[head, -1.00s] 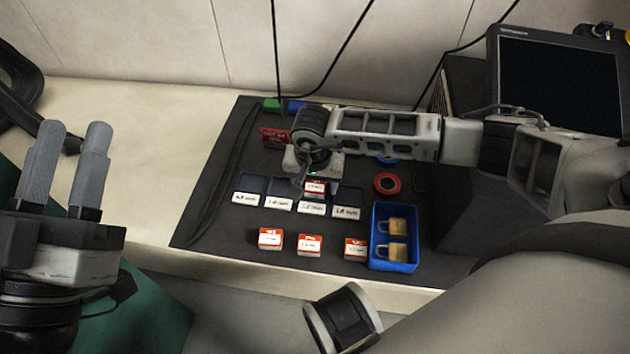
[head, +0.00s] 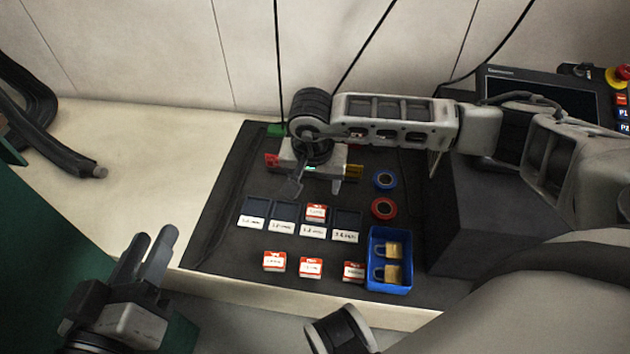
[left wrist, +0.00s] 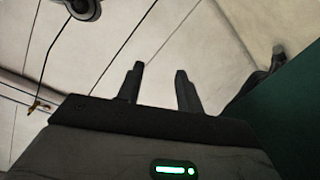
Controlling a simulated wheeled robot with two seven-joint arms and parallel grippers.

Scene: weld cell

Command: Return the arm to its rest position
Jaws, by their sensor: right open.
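My left gripper (head: 154,236) is at the lower left, off the bench's front edge, its fingers pointing up in the picture. Its two fingers stand apart with nothing between them; they also show apart in the left wrist view (left wrist: 157,72). My right arm comes in from the right over the bench. Its gripper (head: 316,187) is open above the dark mat (head: 225,235), behind the row of labelled slots. I see nothing held in it. One red-and-white box (head: 316,213) sits in the third slot from the left, clear of the right gripper.
Three red-and-white boxes, including one at the left (head: 274,261), lie along the mat's front. A blue bin (head: 389,287) holds two padlocks. Red tape (head: 383,208) and blue tape (head: 385,180) lie behind it. A monitor (head: 545,95) stands right. The bench's left (head: 150,145) is mostly clear.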

